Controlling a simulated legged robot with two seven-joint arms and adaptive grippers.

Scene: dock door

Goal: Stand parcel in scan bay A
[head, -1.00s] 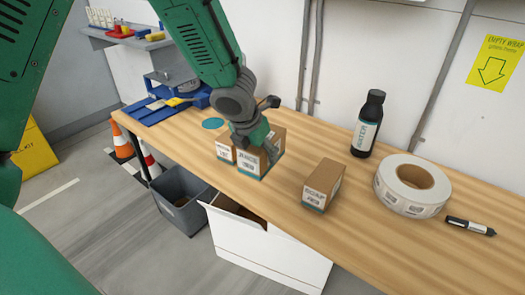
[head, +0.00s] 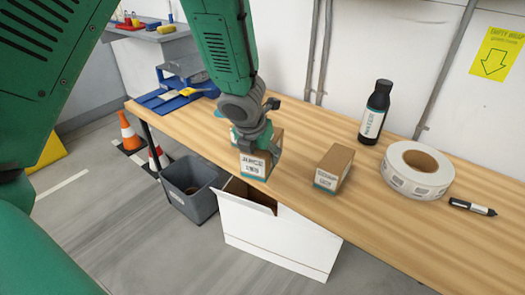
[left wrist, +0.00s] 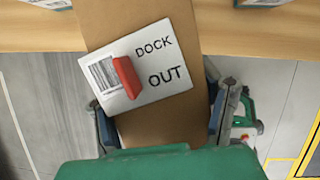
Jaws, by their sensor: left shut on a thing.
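My left gripper (head: 257,140) is in the head view, over the table near its front edge. It is at a brown carton marked JUICE (head: 255,165), whose white and teal label faces me. In the left wrist view, a brown cardboard parcel (left wrist: 160,20) lies between the two fingers of my left gripper (left wrist: 160,120), which is shut on it. It has a white label reading DOCK OUT and a red block over the label. I cannot tell whether this is the JUICE carton. No marked scan bay A can be made out. My right gripper is not in view.
On the wooden table (head: 300,135) stand a brown carton (head: 333,168), a dark bottle (head: 375,112), a white tape roll (head: 417,171) and a marker (head: 472,207). A grey bin (head: 190,190) and an open white box (head: 275,237) are below the front edge.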

